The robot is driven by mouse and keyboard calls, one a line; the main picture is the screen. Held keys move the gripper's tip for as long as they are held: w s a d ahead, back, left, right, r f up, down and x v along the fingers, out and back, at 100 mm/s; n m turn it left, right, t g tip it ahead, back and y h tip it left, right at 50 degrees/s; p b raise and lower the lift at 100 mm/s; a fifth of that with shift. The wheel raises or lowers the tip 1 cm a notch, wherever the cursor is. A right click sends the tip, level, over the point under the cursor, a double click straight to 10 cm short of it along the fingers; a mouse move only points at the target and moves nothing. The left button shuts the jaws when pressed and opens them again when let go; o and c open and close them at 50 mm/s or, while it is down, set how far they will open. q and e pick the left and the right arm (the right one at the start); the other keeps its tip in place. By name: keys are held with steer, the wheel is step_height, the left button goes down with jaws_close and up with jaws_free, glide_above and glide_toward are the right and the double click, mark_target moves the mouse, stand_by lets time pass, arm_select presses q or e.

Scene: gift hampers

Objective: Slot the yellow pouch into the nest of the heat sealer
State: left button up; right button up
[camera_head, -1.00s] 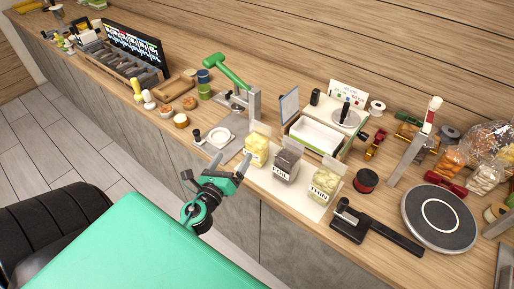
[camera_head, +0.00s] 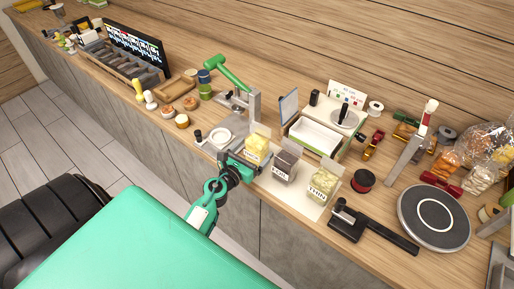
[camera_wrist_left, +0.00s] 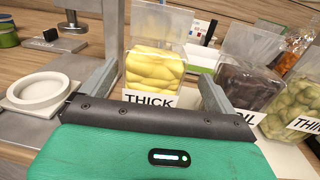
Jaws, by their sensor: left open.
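The yellow pouch (camera_head: 257,147), with a clear top and a THICK label, stands upright on a white mat (camera_head: 308,206). It also shows in the left wrist view (camera_wrist_left: 154,68). My left gripper (camera_head: 246,157) is open; in the wrist view its fingers (camera_wrist_left: 154,88) are at either side of the pouch's lower part. I cannot tell whether they touch it. A green-and-white unit with an empty rectangular white recess (camera_head: 315,136) and a black-knobbed dial (camera_head: 343,117) stands behind the pouches; it looks like the heat sealer. My right gripper is not in view.
A dark FOIL pouch (camera_head: 284,166) and pale THIN pouch (camera_head: 321,185) stand to the right. A green-handled press (camera_head: 230,73) with a round white dish (camera_head: 220,136) is to the left. A black lever tool (camera_head: 350,222) and a round plate (camera_head: 433,217) lie at right.

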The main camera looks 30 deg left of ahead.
arm_select(q)
steer(key=shift+w+a, duration=0.15)
steer(key=shift+w, duration=0.5)
steer(key=w, duration=0.2)
steer(key=w+p, duration=0.1)
steer(key=w, duration=0.1)
steer(key=shift+a+f, duration=0.2)
steer(key=c, duration=1.2)
steer(key=shift+r, duration=0.1)
